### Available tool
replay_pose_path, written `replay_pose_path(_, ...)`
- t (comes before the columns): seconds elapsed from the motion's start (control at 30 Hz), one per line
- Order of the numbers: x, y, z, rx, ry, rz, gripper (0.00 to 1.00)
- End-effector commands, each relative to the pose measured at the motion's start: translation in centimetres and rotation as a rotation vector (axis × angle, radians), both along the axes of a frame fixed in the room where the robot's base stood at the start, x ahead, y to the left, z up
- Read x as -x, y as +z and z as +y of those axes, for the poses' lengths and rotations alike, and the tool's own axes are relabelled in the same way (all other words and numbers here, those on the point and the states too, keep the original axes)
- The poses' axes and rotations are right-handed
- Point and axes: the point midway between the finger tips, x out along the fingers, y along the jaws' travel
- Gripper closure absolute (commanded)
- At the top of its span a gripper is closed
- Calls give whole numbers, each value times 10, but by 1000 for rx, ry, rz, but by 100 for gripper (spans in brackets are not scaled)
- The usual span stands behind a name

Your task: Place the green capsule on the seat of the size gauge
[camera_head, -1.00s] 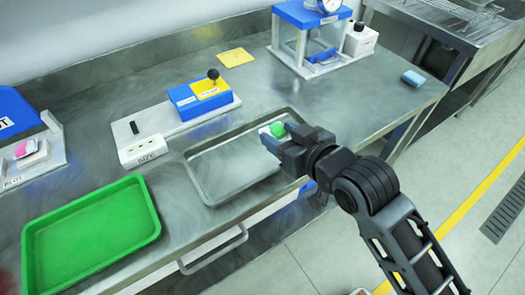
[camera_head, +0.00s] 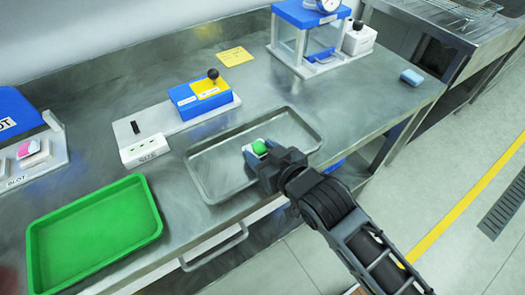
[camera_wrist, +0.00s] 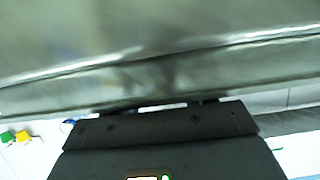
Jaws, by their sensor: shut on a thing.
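The green capsule (camera_head: 260,147), green with a white part, is between the fingers of my gripper (camera_head: 255,153) in the head view. My gripper is shut on it, over the steel tray; its height above the tray is hard to tell. The size gauge (camera_head: 143,150) is a white block labelled SIZE at the front of a pale base, left of the tray, apart from my gripper. Its seat is too small to make out clearly. In the wrist view the dark gripper body fills the bottom, and the capsule is not visible.
The steel tray (camera_head: 199,188) has a raised rim. A blue and yellow block with a black knob (camera_head: 213,73) stands behind the gauge. A green tray (camera_head: 150,238) lies front left, a blot station (camera_head: 60,160) far left, and a glass-sided balance (camera_head: 283,40) at the back.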

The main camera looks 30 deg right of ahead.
Motion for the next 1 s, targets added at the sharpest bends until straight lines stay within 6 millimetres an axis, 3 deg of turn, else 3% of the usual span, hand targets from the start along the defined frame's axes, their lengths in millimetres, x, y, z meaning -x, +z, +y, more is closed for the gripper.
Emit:
replay_pose_path(0.3,0,-1,0,0,0,1,22)
replay_pose_path(0.67,0,-6,1,0,2,0,22)
replay_pose_path(1.0,53,18,-3,-1,0,2,22)
